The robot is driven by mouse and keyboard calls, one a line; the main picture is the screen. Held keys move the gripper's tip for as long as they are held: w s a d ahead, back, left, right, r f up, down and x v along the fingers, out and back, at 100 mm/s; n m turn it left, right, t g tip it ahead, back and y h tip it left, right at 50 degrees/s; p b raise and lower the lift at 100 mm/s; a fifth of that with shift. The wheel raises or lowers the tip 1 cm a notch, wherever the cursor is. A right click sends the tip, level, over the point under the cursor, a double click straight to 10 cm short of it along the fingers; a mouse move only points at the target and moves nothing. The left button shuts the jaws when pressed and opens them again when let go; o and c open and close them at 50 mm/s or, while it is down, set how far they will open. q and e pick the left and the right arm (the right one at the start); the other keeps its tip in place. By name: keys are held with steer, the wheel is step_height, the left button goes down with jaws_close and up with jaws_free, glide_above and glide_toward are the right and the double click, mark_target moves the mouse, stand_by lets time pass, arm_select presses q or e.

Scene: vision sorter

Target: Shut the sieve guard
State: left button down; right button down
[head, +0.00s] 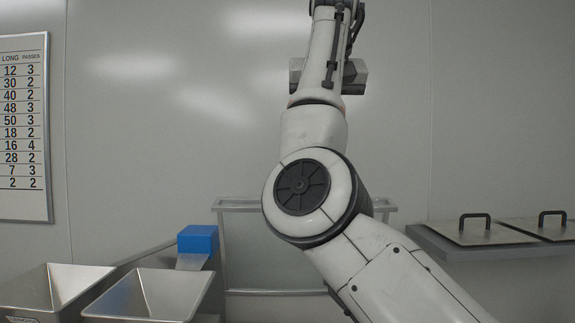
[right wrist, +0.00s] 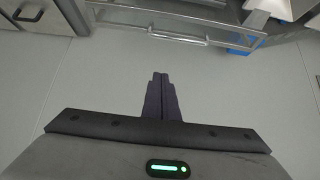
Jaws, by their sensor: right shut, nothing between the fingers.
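A metal-framed, pale see-through panel (head: 243,262), which looks like the sieve guard, stands upright behind my right arm in the head view. Its top rail (head: 238,206) shows on both sides of the arm; its middle is hidden. In the right wrist view a metal frame with a bar (right wrist: 150,35), probably the same guard, lies at the top edge, beyond my fingers. My right gripper (right wrist: 158,76) is shut and empty, pointing toward that frame and apart from it. I cannot tell whether the guard is open or shut. My left gripper is not in view.
Two metal hoppers (head: 150,296) stand at the lower left, near a blue box (head: 198,239) on a metal chute. Lidded bins with black handles (head: 474,220) sit on a ledge at the right. A number chart (head: 22,125) hangs on the left wall.

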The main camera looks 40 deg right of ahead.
steer(key=x, duration=0.2)
steer(key=s+x, duration=0.1)
steer(key=x, duration=0.1)
steer(key=shift+w+d+f, duration=0.25)
steer(key=shift+d+f, duration=0.05)
steer(key=shift+f, duration=0.1)
steer(key=x, duration=0.5)
steer(key=shift+a+p, duration=0.1)
steer(key=shift+p, duration=0.25)
steer(key=shift+s+a+f, duration=0.4)
steer(key=shift+s+a, duration=0.2)
steer(key=shift+s, duration=0.1)
steer(key=shift+s+a+f, duration=0.15)
steer(key=shift+s+a, duration=0.25)
steer(key=shift+a, duration=0.05)
steer(key=shift+s+f, duration=0.2)
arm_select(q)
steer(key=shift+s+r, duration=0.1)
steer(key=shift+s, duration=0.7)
arm_select(e)
steer(key=shift+a, duration=0.1)
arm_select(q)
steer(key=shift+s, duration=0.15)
